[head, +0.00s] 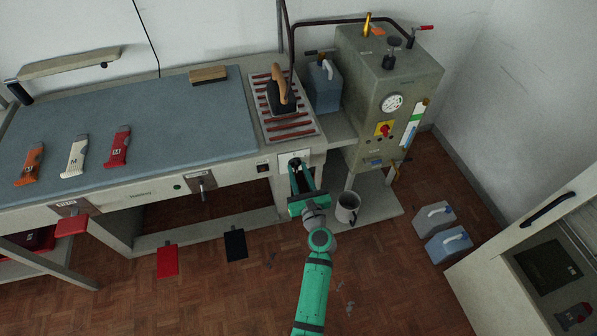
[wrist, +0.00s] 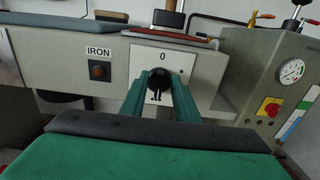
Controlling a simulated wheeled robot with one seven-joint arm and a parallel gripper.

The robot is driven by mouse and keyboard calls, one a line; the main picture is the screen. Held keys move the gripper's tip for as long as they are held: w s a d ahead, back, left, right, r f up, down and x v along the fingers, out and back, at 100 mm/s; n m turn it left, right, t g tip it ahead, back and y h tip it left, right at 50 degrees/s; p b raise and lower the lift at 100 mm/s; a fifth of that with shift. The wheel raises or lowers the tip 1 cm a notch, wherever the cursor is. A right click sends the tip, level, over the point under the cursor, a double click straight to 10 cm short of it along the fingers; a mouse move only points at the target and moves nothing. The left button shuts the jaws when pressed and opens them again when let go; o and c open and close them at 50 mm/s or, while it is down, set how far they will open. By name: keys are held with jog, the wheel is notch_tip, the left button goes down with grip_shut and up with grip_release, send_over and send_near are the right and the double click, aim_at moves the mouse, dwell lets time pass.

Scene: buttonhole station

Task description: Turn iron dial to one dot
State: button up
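The iron dial (wrist: 158,80) is a round black knob on a white plate (wrist: 177,63) on the front of the ironing table, with "0" printed above it. In the wrist view my gripper (wrist: 159,88) has its two green fingers on either side of the dial, apart from each other. I cannot tell whether the fingertips touch it. In the head view my gripper (head: 300,174) reaches the plate, and the dial is mostly covered. The iron (head: 280,92) stands on its slatted rest.
A label "IRON" (wrist: 98,50) with an orange-brown button (wrist: 98,71) is left of the plate. The boiler cabinet (head: 385,90) with a gauge and a red-on-yellow switch (head: 384,129) stands to the right. A metal cup (head: 347,208) sits on the low shelf beside my gripper.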

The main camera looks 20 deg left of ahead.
jog(key=shift+c, duration=0.3)
grip_shut()
jog(key=shift+n, duration=0.4)
jog(key=n, duration=0.5)
jog(key=shift+s+a+f, duration=0.1)
jog(key=shift+s+a, duration=0.05)
jog(key=shift+a, duration=0.05)
jog(key=n, duration=0.5)
jog(key=shift+s+a+f+n, duration=0.1)
jog(key=shift+a+f+n, duration=0.1)
jog(key=shift+n, duration=0.2)
jog(key=n, duration=0.8)
jog(key=f+n, duration=0.1)
jog(key=n, duration=0.3)
jog(key=shift+f, duration=0.1)
